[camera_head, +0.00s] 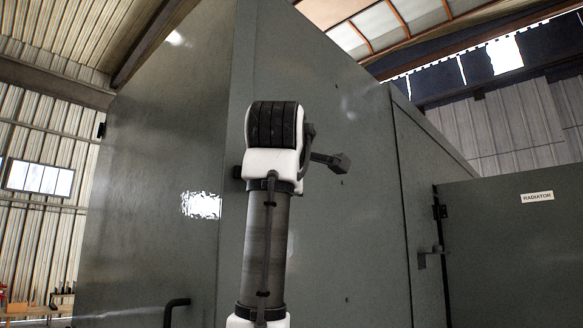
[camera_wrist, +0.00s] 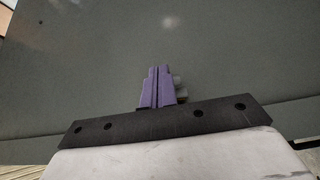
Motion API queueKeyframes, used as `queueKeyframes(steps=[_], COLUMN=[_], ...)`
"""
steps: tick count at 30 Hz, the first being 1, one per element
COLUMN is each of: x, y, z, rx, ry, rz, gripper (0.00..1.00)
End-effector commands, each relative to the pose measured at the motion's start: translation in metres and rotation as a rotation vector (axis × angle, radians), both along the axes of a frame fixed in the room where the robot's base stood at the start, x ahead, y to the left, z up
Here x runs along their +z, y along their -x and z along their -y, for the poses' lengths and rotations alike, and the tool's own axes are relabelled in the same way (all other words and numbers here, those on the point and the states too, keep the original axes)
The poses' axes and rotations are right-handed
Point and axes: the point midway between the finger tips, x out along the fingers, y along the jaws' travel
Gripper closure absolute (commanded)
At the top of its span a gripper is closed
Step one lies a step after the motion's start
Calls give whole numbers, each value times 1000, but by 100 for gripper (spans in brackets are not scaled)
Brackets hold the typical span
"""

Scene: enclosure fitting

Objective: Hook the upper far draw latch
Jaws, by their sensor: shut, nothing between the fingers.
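My gripper (camera_wrist: 157,72) shows in the wrist view as two purple fingers, shut together and empty, pointing at a grey-green panel. A small grey part (camera_wrist: 180,90) shows just right of and partly behind the fingers; it may be part of a latch, and I cannot tell whether they touch. In the head view my arm's end hides the gripper. A dark lever-like part (camera_head: 329,160) with a blocky end sticks out right of my wrist, perhaps the draw latch. The rest of it is hidden behind my arm, so I cannot tell whether it is hooked.
A tall grey-green enclosure (camera_head: 325,235) fills the head view. A latch-like fitting (camera_head: 432,255) and a dark hinge (camera_head: 440,210) sit near the right seam, beside a panel with a RADIATOR label (camera_head: 537,197). A black handle (camera_head: 175,309) is at the lower left.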

Motion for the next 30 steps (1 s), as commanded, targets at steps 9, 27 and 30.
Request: queueKeyframes(steps=[9, 27, 30], x=[0, 0, 0], y=[-13, -16, -16], z=[0, -1, -1], rx=[-1, -1, -1], ry=[-1, -1, -1], rz=[0, 1, 1], gripper=[100, 100, 100])
